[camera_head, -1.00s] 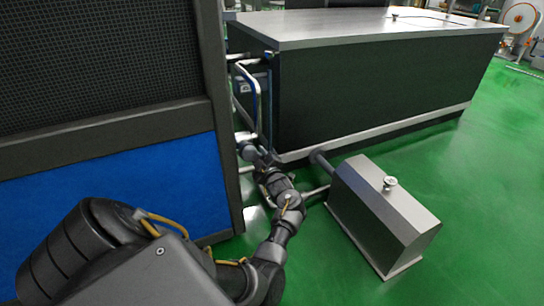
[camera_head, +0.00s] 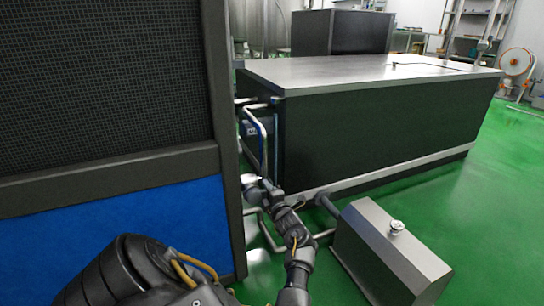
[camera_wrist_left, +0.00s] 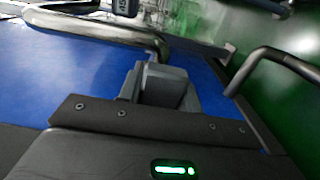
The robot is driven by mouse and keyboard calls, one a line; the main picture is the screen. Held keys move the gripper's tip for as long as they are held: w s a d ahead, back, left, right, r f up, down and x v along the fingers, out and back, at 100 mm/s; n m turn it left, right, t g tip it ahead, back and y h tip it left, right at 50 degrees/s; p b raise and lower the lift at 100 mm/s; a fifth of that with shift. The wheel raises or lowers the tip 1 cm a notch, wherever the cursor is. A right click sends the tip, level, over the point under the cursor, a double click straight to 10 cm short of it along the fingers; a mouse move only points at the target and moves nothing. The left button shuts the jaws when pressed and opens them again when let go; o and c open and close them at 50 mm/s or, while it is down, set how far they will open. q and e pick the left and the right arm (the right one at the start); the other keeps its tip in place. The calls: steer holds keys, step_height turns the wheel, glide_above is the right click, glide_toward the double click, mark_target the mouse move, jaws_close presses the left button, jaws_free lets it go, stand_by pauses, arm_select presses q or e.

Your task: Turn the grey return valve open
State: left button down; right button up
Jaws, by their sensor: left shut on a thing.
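My left arm reaches from the bottom of the head view to the pipework between the blue-panelled cabinet and the long dark tank. My left gripper (camera_head: 262,188) is at the low end of the pipes, beside the cabinet's edge. In the left wrist view its grey jaws (camera_wrist_left: 160,85) are close together in front of the blue panel, just below a thick shiny pipe (camera_wrist_left: 100,28). They are shut on the grey return valve, which is mostly hidden by the jaws; its angle cannot be told. My right gripper is not in view.
The cabinet (camera_head: 110,235) stands close on the left. The long tank (camera_head: 380,130) with a steel top is behind. A grey metal box (camera_head: 390,250) joins it by a pipe at lower right. Bent pipes (camera_head: 262,145) run close around the gripper. Green floor (camera_head: 480,215) is clear on the right.

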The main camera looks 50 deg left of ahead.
arm_select(q)
steer(key=shift+s, duration=0.1)
stand_by(0.4)
steer(key=c, duration=1.1)
jaws_free()
steer(key=shift+a, duration=0.1)
steer(key=shift+o, duration=0.7)
